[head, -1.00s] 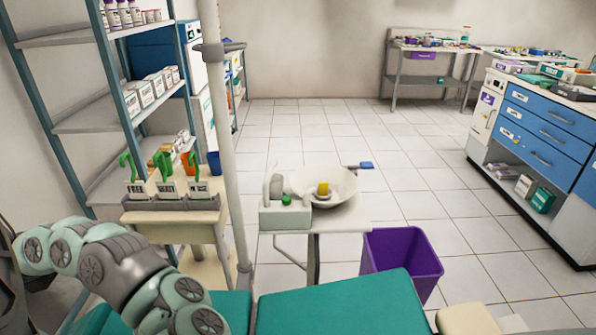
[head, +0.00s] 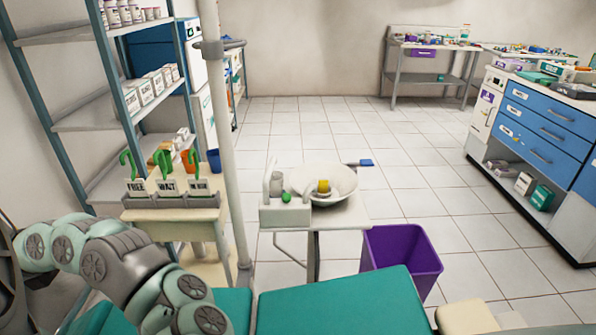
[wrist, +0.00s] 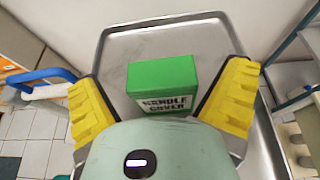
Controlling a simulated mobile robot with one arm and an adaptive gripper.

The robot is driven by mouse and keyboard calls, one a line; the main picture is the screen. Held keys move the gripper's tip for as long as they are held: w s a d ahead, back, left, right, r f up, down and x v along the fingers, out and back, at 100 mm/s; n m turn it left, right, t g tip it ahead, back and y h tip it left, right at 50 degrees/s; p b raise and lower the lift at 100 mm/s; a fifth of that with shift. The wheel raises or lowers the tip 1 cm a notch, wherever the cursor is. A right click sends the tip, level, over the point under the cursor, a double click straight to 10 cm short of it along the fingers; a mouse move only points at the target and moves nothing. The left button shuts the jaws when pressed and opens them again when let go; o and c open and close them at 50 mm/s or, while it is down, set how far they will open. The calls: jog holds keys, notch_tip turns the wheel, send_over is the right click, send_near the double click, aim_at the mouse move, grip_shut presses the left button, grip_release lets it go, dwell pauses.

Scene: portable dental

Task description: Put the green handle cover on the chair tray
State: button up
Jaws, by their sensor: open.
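The green handle cover (wrist: 163,85) is a green block with a white label reading "HANDLE COVER", seen in the wrist view. It appears to rest on a grey metal tray (wrist: 155,40) with a raised rim; exact contact underneath is hidden. My gripper (wrist: 166,76) is open, with one yellow finger on each side of the block. There is a gap at the left finger; the right finger is close to the block, and I cannot tell whether it touches. In the head view my gripper, the cover and this tray do not show.
In the head view a teal chair pad (head: 345,305) lies in front, beside a purple bin (head: 402,262). A small stand with a white basin (head: 340,183) and an upright pole (head: 226,150) stand near. A shelf is at left.

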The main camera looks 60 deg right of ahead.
jog(key=v, duration=1)
jog(key=shift+s+d+r, duration=0.1)
jog(key=shift+s+d, duration=0.15)
jog(key=shift+d, duration=0.05)
jog(key=shift+s+d+r, duration=0.15)
jog(key=shift+s, duration=0.25)
